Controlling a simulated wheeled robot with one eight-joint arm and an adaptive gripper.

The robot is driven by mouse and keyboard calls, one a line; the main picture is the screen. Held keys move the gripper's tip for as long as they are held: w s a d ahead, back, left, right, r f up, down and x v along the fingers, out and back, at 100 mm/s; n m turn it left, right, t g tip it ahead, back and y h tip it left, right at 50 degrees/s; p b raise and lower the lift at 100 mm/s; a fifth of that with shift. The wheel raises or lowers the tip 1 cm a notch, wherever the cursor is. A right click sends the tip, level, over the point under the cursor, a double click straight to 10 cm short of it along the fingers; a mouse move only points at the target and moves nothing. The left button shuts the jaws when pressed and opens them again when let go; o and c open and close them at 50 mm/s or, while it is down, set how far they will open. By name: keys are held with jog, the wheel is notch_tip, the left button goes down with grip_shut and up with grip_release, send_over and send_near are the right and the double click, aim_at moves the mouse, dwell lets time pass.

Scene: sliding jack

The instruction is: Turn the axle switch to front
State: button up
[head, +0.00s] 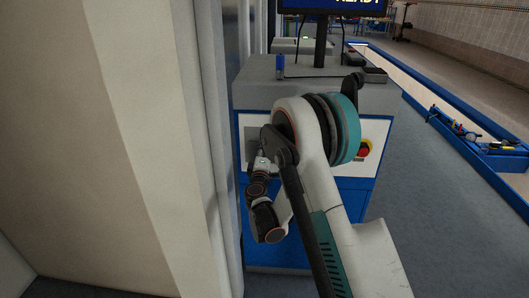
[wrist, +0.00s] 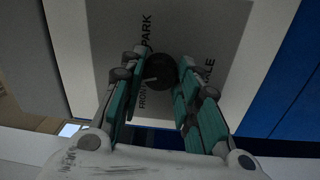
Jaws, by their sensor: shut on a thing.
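The axle switch (wrist: 162,70) is a dark round knob on a grey plate (wrist: 215,25) in the wrist view. Labels reading PARK and FRONT show to its left, and a partly hidden label ending in LE is at its right. A short light mark on the knob's left side points toward the FRONT label. My gripper (wrist: 159,77) has its teal-padded fingers on both sides of the knob and is shut on it. In the head view, my arm hides the knob and most of the gripper in front of the cabinet's left panel.
The grey and blue cabinet (head: 245,98) carries a monitor (head: 330,5), a blue object (head: 280,66) and a red button (head: 364,149). A pale wall (head: 150,120) stands close on the left. Open floor (head: 440,210) lies to the right, beside a blue trough (head: 490,150) holding tools.

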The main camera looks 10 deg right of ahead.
jog(key=shift+s+f+n+y, duration=0.1)
jog(key=shift+n+y, duration=0.2)
jog(key=shift+n, duration=4.2)
jog(key=o, duration=1.1)
jog(key=v, duration=0.7)
jog(key=shift+s, duration=0.2)
